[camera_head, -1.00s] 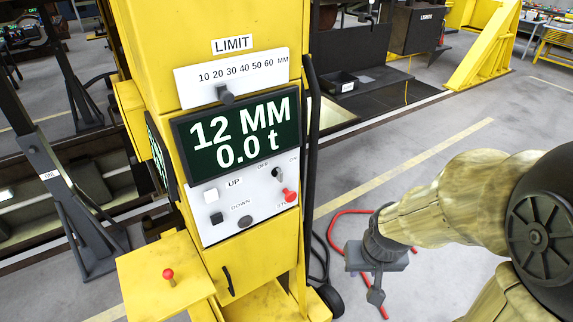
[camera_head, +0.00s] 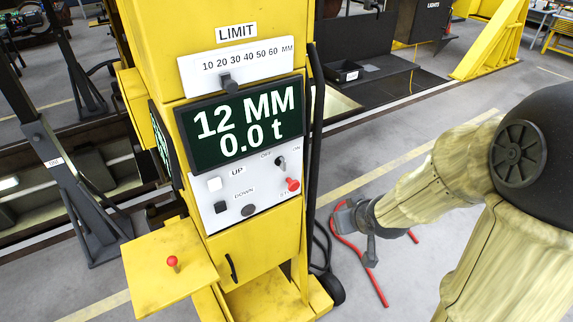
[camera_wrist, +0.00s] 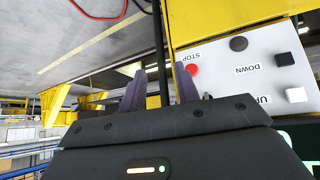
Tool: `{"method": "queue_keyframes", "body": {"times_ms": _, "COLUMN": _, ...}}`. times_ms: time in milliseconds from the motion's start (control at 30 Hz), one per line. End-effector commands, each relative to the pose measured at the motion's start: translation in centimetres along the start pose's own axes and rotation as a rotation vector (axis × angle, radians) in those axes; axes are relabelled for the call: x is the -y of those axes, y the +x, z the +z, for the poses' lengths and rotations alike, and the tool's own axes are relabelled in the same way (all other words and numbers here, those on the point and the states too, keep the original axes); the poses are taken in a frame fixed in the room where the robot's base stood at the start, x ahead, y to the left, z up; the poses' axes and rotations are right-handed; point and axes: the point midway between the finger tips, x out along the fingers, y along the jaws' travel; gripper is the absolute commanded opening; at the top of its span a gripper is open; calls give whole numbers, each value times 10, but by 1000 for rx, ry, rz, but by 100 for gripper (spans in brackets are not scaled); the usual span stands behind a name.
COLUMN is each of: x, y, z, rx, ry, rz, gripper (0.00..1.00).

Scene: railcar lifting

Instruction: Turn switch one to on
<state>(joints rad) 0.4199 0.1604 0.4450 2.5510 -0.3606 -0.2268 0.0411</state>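A dark toggle switch (camera_head: 280,162) sits at the upper right of the white control panel (camera_head: 262,190) on the yellow cabinet, between OFF and ON labels. Its exact position is too small to tell. My gripper (camera_head: 352,218) is to the right of the panel and lower, apart from it. In the wrist view my gripper (camera_wrist: 160,88) has its two dark fingers spread, with nothing between them. The panel (camera_wrist: 262,65) is upside down at the right there. A small dark piece beside the right finger may be the switch, mostly hidden.
A red STOP button (camera_head: 292,184) sits just below the switch. UP (camera_head: 214,184) and DOWN (camera_head: 221,207) buttons are to the left. The display (camera_head: 240,122) reads 12 MM and 0.0 t. A black handle rail (camera_head: 316,130) runs along the cabinet's right side. A red hose (camera_head: 375,285) lies on the floor.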

Motion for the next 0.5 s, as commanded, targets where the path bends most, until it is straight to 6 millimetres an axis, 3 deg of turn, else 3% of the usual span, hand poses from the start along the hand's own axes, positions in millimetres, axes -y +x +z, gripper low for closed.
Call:
{"method": "queue_keyframes", "body": {"times_ms": 133, "x": 14, "y": 2, "z": -40, "rx": -214, "ry": -65, "rz": -106, "gripper": 32}}
{"method": "queue_keyframes", "body": {"times_ms": 300, "x": 33, "y": -13, "z": -78, "rx": -431, "ry": -108, "rz": -221, "gripper": 32}}
{"method": "queue_keyframes", "body": {"times_ms": 500, "x": 41, "y": -23, "z": -92, "rx": -516, "ry": -121, "rz": -266, "gripper": 32}}
